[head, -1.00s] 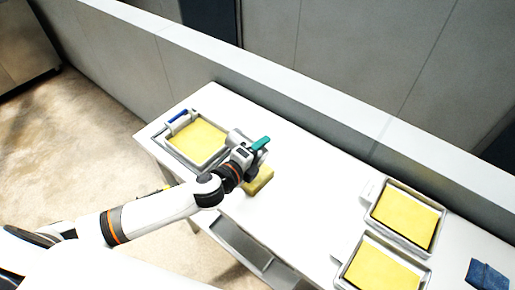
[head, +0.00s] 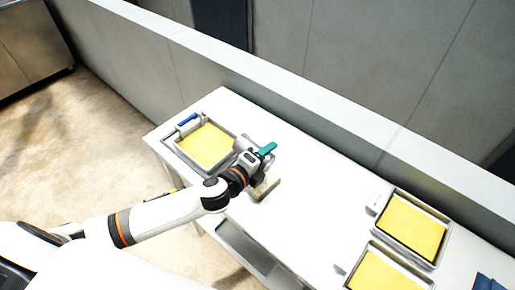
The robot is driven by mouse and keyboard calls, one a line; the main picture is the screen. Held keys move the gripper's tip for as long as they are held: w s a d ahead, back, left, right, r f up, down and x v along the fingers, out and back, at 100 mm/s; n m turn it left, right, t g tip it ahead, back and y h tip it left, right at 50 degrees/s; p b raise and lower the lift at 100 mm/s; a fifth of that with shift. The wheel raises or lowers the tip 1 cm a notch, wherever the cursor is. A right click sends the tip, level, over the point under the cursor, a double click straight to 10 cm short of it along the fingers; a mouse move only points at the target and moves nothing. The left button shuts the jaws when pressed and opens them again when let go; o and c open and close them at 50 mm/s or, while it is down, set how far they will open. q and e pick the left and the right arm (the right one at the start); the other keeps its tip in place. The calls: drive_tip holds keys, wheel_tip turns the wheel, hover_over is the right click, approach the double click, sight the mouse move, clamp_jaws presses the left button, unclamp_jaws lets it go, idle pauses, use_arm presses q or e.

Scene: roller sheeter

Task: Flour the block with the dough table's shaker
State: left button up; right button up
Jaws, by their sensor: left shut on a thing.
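The dough block (head: 267,186) lies on the white table, just below and right of my left gripper in the head view. Its top looks pale beige, and the arm hides part of its left side. My left gripper (head: 256,160) is shut on the shaker, whose teal part (head: 267,149) sticks out above the fingers. The shaker's body is mostly hidden by the gripper. It is held over or close beside the block; the exact gap cannot be told. My right gripper is not in view.
A tray (head: 181,155) with a yellow sheet and a blue-handled tool (head: 187,119) stands at the table's left end. Two more trays with yellow sheets (head: 412,226) stand at the right, near a blue cloth (head: 489,283). The table (head: 318,195) between is clear. A low wall runs behind.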

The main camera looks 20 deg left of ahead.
use_arm(q)
drive_tip(key=shift+s+d, duration=0.1)
drive_tip(key=shift+d, duration=0.15)
drive_tip(key=shift+w+a, duration=0.25)
drive_tip(key=shift+a, duration=0.5)
drive_tip(key=shift+w+a, duration=0.3)
drive_tip(key=shift+a, duration=0.4)
drive_tip(key=shift+w+a, duration=0.25)
drive_tip(key=shift+a, duration=0.5)
drive_tip(key=shift+s+d, duration=0.2)
drive_tip(key=shift+d, duration=0.4)
drive_tip(key=shift+s+d, duration=0.2)
drive_tip(key=shift+d, duration=0.35)
